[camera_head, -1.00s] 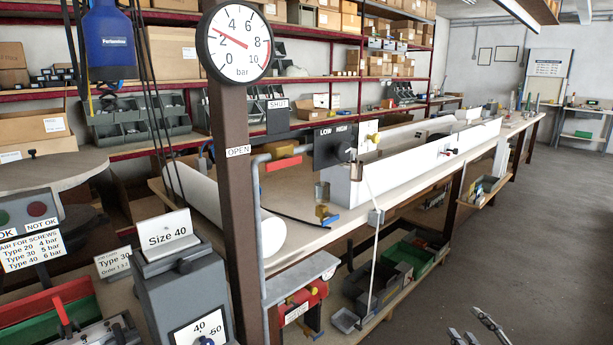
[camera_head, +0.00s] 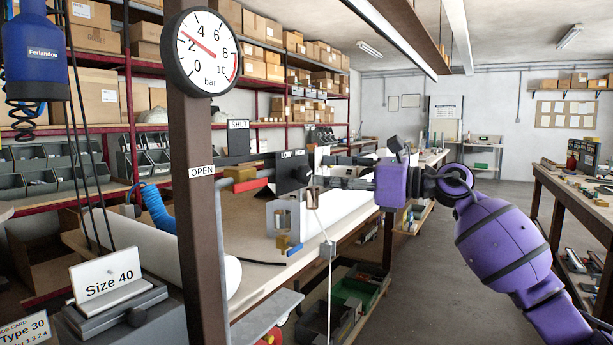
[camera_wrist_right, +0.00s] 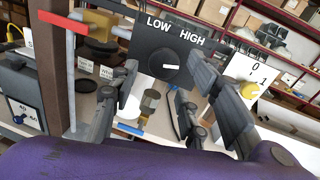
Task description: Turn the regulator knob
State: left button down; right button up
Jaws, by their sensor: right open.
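The regulator knob (camera_wrist_right: 168,66) is round and black with a white mark, on a black panel (camera_wrist_right: 205,50) lettered LOW and HIGH. In the head view the panel (camera_head: 287,158) stands behind the post, and the dark knob (camera_head: 302,177) faces my right gripper (camera_head: 328,171). In the right wrist view my right gripper (camera_wrist_right: 163,62) is open, its fingers on either side of the knob in the picture. I cannot tell whether they touch it. The pressure gauge (camera_head: 203,68) has its red needle a little above 2 bar. My left gripper is not in view.
A brown post (camera_head: 199,190) with an OPEN label stands left of the panel. A grey pipe with a red lever (camera_head: 250,184) runs beside it. A yellow knob on a 0/1 plate (camera_wrist_right: 249,90) is right of the regulator. Bench clutter lies below; the floor aisle is clear.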

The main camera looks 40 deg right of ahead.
aim_at(305, 175)
jog(key=x, duration=0.4)
jog(key=shift+w+a, duration=0.2)
jog(key=shift+w, duration=0.15)
jog(key=shift+c, duration=0.5)
jog(key=c, duration=0.9)
jog(key=shift+p, duration=0.3)
